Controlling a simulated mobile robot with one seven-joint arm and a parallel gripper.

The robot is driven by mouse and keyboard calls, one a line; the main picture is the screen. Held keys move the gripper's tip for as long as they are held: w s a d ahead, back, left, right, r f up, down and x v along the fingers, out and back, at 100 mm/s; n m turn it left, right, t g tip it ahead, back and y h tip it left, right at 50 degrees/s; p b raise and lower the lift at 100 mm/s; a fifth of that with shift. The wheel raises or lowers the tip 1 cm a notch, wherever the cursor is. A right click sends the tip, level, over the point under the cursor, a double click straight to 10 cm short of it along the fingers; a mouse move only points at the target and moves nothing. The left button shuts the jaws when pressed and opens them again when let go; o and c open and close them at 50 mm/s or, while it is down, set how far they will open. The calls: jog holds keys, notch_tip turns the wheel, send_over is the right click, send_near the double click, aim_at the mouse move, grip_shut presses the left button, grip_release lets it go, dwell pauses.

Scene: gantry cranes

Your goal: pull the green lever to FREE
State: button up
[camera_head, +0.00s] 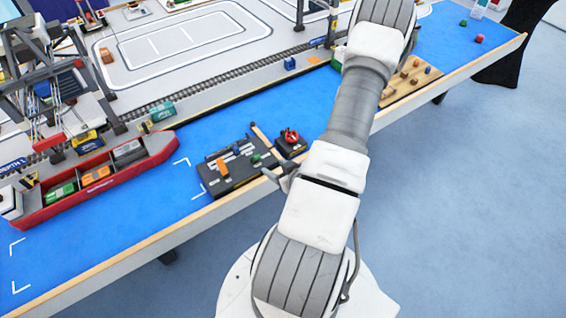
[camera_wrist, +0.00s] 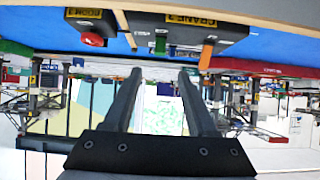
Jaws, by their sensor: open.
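The dark control box (camera_head: 235,178) lies on the blue table top and carries a green lever (camera_head: 257,158) on its right part and an orange lever (camera_head: 222,166) on its left part. In the upside-down wrist view, the green lever (camera_wrist: 160,43) stands out from the box (camera_wrist: 205,27), beside the orange lever (camera_wrist: 207,53). My gripper (camera_wrist: 160,73) is open and empty, its two fingers apart, with the green lever in line with the gap between them and beyond the tips. In the head view my arm hides most of the gripper. The FREE marking cannot be read.
A smaller box with a red knob (camera_head: 290,136) sits just right of the control box, with a thin wooden strip (camera_head: 262,136) between. A red ship (camera_head: 100,175) with containers is at left, under a crane. A wooden tray (camera_head: 405,88) is at upper right.

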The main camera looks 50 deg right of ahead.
jog(key=shift+p+v, duration=1.8)
jog(key=shift+v, duration=0.25)
jog(key=shift+r, duration=0.1)
dwell(1.1)
